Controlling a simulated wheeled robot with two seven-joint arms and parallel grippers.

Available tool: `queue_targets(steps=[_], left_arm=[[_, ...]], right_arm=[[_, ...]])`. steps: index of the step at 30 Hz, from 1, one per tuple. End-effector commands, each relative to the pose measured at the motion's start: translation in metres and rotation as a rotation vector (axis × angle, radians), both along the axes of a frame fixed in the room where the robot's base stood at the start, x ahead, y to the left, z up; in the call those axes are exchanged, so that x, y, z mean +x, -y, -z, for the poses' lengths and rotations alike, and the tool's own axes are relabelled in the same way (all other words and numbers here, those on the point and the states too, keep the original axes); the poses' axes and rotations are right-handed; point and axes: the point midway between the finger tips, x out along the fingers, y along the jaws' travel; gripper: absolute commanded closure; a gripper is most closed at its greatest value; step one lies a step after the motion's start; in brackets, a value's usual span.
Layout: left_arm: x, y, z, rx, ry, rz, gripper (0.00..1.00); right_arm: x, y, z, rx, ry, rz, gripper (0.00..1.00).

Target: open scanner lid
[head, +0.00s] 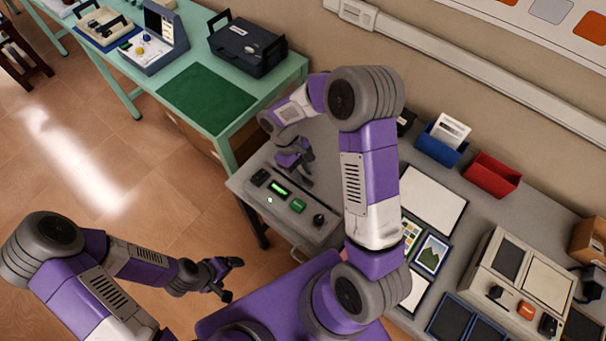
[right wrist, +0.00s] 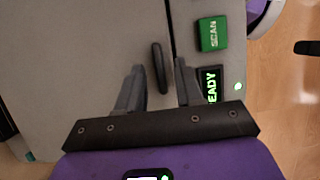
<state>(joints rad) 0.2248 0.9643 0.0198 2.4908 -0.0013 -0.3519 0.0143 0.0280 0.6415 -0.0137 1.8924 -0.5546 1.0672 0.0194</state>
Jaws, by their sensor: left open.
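The grey scanner (head: 250,188) stands on the bench, with a front strip holding a lit green display (head: 279,188) and a green button (head: 298,206). Its flat lid (right wrist: 75,50) appears shut in the right wrist view; my right arm covers much of it in the head view. A dark upright handle (right wrist: 158,67) sits on the lid close to the seam. My right gripper (right wrist: 159,68) is open, with one finger on each side of the handle and visible gaps; I cannot tell its height above the lid. My left gripper (head: 232,278) is open and empty, low beside the bench.
The SCAN button (right wrist: 211,34) and READY display (right wrist: 210,84) lie close to the right finger. A picture card (head: 432,254), white panel (head: 433,198), blue bin (head: 440,148) and red bin (head: 491,174) are on the bench to the right. A green table (head: 225,150) stands behind left.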

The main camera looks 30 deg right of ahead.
Motion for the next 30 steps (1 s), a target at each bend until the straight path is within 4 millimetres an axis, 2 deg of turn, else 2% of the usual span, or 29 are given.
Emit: queue_targets(steps=[4, 11, 12, 19, 30], left_arm=[[0.0000, 0.0000, 0.0014, 0.000, 0.000, 0.000, 0.11], [0.0000, -0.0001, 0.0013, 0.000, 0.000, 0.000, 0.11], [0.0000, -0.0001, 0.0013, 0.000, 0.000, 0.000, 0.11], [0.0000, -0.0001, 0.0013, 0.000, 0.000, 0.000, 0.11], [0.0000, 0.0000, 0.0015, 0.000, 0.000, 0.000, 0.11]], right_arm=[[-0.0040, 0.0017, 0.0091, -0.001, -0.002, 0.000, 0.64], [-0.0040, 0.0016, 0.0098, 0.000, 0.000, 0.000, 0.64], [-0.0040, 0.0016, 0.0098, 0.000, 0.000, 0.000, 0.65], [-0.0039, 0.0015, 0.0096, 0.000, 0.000, 0.000, 1.00], [-0.0040, 0.0013, 0.0103, 0.001, 0.000, 0.000, 1.00]])
